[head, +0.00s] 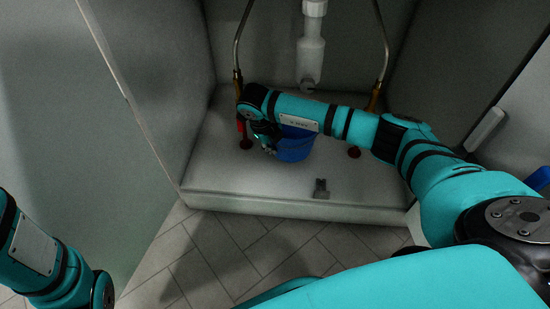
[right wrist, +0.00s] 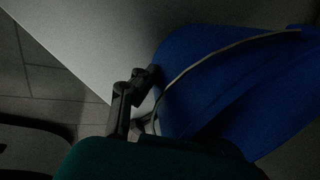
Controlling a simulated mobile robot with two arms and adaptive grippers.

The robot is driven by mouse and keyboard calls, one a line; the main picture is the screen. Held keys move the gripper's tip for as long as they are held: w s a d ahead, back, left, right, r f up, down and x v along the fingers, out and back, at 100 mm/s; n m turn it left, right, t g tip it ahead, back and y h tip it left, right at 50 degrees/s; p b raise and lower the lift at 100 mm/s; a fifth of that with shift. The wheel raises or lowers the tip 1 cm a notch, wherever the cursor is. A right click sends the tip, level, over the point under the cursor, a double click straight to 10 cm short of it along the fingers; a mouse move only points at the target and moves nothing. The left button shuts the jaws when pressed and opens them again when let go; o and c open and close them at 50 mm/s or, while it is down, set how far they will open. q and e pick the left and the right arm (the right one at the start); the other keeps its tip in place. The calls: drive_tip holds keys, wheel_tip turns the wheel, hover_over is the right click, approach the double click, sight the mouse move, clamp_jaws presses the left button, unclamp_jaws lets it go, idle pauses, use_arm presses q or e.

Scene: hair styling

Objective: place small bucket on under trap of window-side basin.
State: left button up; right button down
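The small blue bucket (head: 293,152) appears to stand on the floor of the open cabinet, below and slightly left of the white trap pipe (head: 312,58) in the picture. My right arm crosses in front of the bucket's upper part. My right gripper (head: 265,137) is at the bucket's left side. In the right wrist view the bucket (right wrist: 245,90) fills the right side, with its thin handle crossing it. A dark gripper finger (right wrist: 122,105) is close beside the bucket; contact and finger gap are unclear. My left arm shows at lower left, its gripper out of frame.
Supply hoses with brass valves (head: 239,85) (head: 376,92) flank the pipe. A small grey object (head: 321,188) lies near the cabinet floor's front edge (head: 270,205). A cabinet door (head: 90,120) stands at left. Free floor lies right of the bucket.

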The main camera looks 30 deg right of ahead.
drive_tip(key=shift+w+d+f, duration=0.1)
drive_tip(key=shift+w+f, duration=0.05)
wheel_tip(320, 180, down, 3)
drive_tip(key=b, duration=0.3)
drive_tip(key=shift+f, duration=0.2)
drive_tip(key=shift+r, duration=0.15)
drive_tip(key=c, duration=1.5)
unclamp_jaws()
